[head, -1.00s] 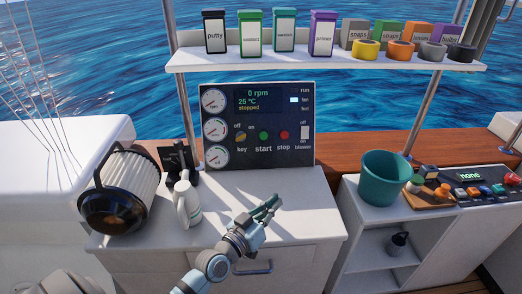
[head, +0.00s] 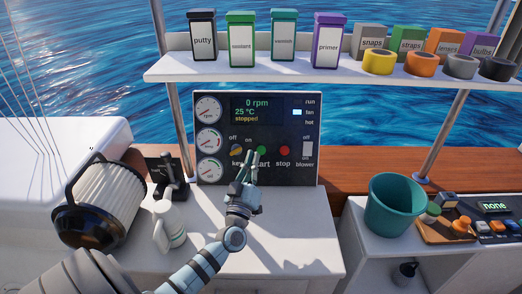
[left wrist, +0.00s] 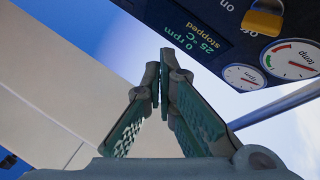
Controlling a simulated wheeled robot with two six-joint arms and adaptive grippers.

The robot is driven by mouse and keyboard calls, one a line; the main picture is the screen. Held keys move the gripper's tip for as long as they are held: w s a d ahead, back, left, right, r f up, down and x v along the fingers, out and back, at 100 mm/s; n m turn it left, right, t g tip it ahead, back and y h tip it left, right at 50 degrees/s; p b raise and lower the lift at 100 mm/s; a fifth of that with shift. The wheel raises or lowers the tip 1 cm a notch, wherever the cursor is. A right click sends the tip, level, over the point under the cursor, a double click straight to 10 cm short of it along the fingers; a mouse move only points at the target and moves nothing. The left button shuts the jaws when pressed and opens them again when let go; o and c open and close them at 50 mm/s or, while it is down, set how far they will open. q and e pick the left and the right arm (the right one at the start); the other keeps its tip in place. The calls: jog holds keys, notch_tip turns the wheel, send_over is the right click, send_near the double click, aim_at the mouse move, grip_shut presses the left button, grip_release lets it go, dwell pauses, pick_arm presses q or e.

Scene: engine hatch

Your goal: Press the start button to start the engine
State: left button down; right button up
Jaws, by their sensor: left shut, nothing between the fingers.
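The dark engine panel (head: 222,172) stands upright at the back of the white counter. Its display (head: 257,110) reads 0 rpm, 25 °C, stopped. The green start button (head: 261,151) sits between the yellow key switch (head: 236,151) and the red stop button (head: 284,151). My left gripper (head: 250,156) is shut and empty, its tips in front of the panel just left of the start button; I cannot tell whether they touch it. In the left wrist view the shut fingers (left wrist: 160,75) show below the panel, and the start button is out of sight. My right gripper is not in view.
A shelf (head: 300,77) with tins and tape rolls runs above. A teal bucket (head: 393,207) stands right. The counter's right part is clear.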

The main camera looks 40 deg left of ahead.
aim_at(261, 150)
pick_arm(q)
jog(key=w+a+f+b, duration=0.4)
jog(key=w+b, duration=0.4)
jog(key=shift+w+a+f, duration=0.15)
jog(key=shift+a+f, duration=0.15)
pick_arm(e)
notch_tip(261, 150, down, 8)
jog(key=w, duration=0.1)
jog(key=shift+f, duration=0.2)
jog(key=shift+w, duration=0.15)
pick_arm(q)
jog(key=shift+w+a+f+b, duration=0.15)
jog(key=shift+w+a+b, duration=0.1)
jog(key=shift+b, duration=0.1)
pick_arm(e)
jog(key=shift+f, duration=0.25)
